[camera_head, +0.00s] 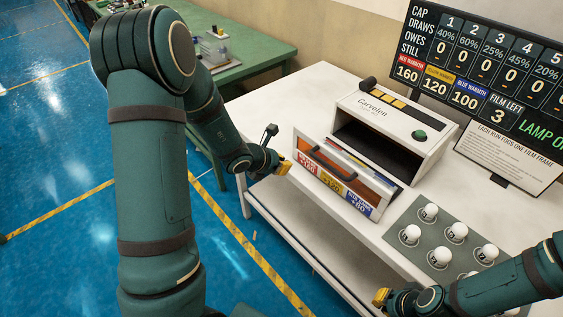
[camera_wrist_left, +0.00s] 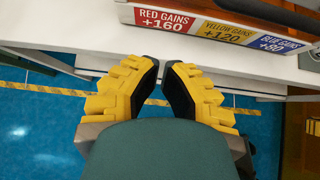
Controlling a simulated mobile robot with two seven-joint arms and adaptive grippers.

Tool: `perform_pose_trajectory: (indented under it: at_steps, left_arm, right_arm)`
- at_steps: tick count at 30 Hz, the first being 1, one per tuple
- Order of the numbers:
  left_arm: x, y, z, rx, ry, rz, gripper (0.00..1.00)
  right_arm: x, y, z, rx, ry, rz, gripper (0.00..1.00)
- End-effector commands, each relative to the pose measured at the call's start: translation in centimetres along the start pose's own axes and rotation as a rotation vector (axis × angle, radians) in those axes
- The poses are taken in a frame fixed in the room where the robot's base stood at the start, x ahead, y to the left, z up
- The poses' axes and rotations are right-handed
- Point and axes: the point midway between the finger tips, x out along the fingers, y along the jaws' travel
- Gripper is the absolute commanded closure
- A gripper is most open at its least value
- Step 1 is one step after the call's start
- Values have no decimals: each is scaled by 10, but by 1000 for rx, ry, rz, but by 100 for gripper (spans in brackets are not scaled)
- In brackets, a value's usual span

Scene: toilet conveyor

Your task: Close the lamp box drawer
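The white lamp box (camera_head: 398,128) stands on the white table, with a dark opening in its front. Its drawer (camera_head: 340,186) is pulled out toward the front edge, with a dark handle (camera_head: 332,164) and red, yellow and blue labels. My left gripper (camera_head: 284,167) is just left of the drawer front, apparently not holding it. In the left wrist view its yellow fingers (camera_wrist_left: 162,72) are parted by a narrow gap with nothing between them, below the label strip (camera_wrist_left: 215,30). My right gripper (camera_head: 381,297) is at the table's front, low in the view; its finger gap is unclear.
A grey plate (camera_head: 409,216) with several white numbered knobs or bulbs lies right of the drawer. A black scoreboard (camera_head: 483,65) and a white notice (camera_head: 508,157) stand behind. A green table (camera_head: 245,56) is at the back left. Blue floor is open on the left.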

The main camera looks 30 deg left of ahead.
Motion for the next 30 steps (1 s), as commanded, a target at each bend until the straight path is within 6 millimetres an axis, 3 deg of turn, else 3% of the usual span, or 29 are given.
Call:
perform_pose_trajectory:
  at_steps: [9, 12, 19, 30]
  left_arm:
    - [64, -1, -1, 4, 1, -3, 100]
    - [74, -1, 12, 4, -1, -2, 100]
    - [89, -1, 25, 3, 0, -2, 100]
    - [92, -1, 27, 3, 0, -2, 100]
  right_arm:
    - [5, 2, 3, -2, -5, 0, 100]
    - [2, 1, 2, -1, -4, 0, 100]
    - [0, 0, 0, 0, -1, 0, 100]
    - [0, 0, 0, 0, 0, 0, 100]
